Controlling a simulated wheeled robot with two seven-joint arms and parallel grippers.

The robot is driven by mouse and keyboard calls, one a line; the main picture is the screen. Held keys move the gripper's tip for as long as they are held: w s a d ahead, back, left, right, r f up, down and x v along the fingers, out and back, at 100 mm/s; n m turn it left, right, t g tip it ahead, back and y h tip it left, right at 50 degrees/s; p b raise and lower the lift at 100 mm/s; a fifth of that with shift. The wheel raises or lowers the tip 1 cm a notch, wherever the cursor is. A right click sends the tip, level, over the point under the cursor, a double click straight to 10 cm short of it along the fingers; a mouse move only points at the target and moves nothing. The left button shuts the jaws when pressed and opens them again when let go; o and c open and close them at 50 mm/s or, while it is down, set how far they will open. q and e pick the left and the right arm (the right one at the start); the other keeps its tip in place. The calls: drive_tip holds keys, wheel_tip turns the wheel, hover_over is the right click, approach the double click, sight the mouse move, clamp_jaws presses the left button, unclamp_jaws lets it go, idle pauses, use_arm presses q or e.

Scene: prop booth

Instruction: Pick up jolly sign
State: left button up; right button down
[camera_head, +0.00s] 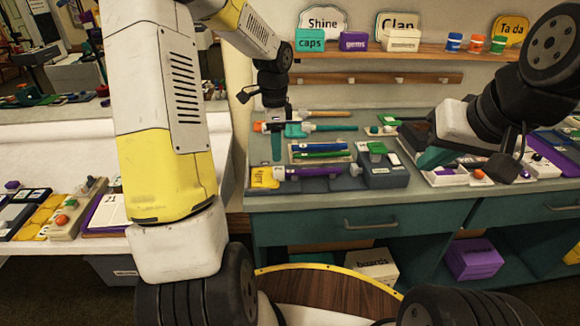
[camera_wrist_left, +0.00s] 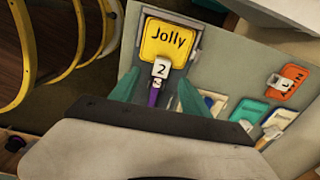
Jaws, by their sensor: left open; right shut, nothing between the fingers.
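The jolly sign (camera_wrist_left: 168,42) is a yellow plate reading "Jolly", with a white "2" tag and a purple handle below it. In the head view the sign (camera_head: 263,178) lies at the front left edge of the teal counter, its handle pointing right. My left gripper (camera_wrist_left: 158,77) is open. Its teal fingers are on either side of the tag and handle, apart from them in the picture; the height gap is unclear. In the head view my left gripper (camera_head: 277,156) is over the counter behind the sign. My right gripper (camera_head: 434,158) is shut and empty, over the counter's right part.
Orange (camera_wrist_left: 284,85) and teal (camera_wrist_left: 250,111) signs lie near the jolly sign. A grey block (camera_head: 383,176) stands right of its handle. A white tray (camera_head: 445,178) with small items lies further right. A shelf (camera_head: 430,54) with boxes and signs runs behind.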

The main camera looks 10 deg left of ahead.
sight(277, 169)
use_arm(q)
drive_tip(key=shift+w+d+f, duration=0.15)
drive_tip(key=shift+f, duration=0.7)
drive_tip(key=f, duration=0.6)
drive_tip(key=shift+w+a+f, duration=0.1)
drive_tip(key=shift+a+f, duration=0.15)
drive_tip(key=shift+f, duration=0.15)
clamp_jaws()
